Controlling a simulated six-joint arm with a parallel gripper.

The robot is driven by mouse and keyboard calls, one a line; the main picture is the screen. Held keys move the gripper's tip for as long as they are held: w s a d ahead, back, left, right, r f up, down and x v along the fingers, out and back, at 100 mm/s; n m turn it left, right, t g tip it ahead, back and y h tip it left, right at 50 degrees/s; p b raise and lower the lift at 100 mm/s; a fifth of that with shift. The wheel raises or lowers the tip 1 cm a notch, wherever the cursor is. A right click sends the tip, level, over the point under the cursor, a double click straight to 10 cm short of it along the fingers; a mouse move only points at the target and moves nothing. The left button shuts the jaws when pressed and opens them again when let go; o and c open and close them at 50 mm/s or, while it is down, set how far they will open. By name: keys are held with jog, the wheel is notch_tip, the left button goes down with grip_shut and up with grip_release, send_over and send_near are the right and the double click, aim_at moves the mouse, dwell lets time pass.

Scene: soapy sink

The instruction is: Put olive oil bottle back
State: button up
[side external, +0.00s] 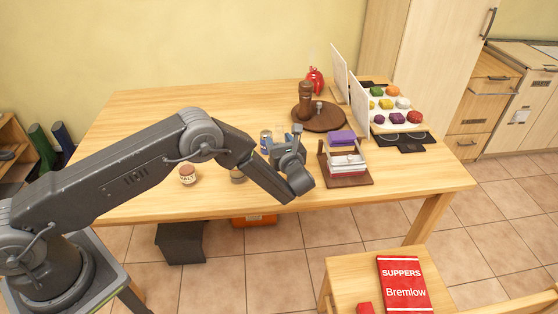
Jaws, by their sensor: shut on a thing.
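My gripper (288,138) is over the table's near half, left of the small brown rack. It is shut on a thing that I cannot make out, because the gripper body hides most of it. I cannot pick out an olive oil bottle for sure on the table. A blue-and-white can (266,137) shows just left of the gripper; I cannot tell whether they touch. A dark green bottle (42,146) and a dark blue bottle (63,139) lean by the wooden shelf at the far left, away from the gripper.
The wooden table (150,114) is clear at the back left. A jar labelled MALT (188,175) and another jar (237,175) stand near the front. A round brown board (329,122) holds a brown mill (305,98). The rack (347,178) and colourful food tray (410,126) stand right.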

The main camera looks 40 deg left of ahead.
jog(key=shift+f, duration=2.75)
jog(key=shift+f, duration=0.1)
jog(key=o, duration=1)
jog(key=shift+o, duration=0.2)
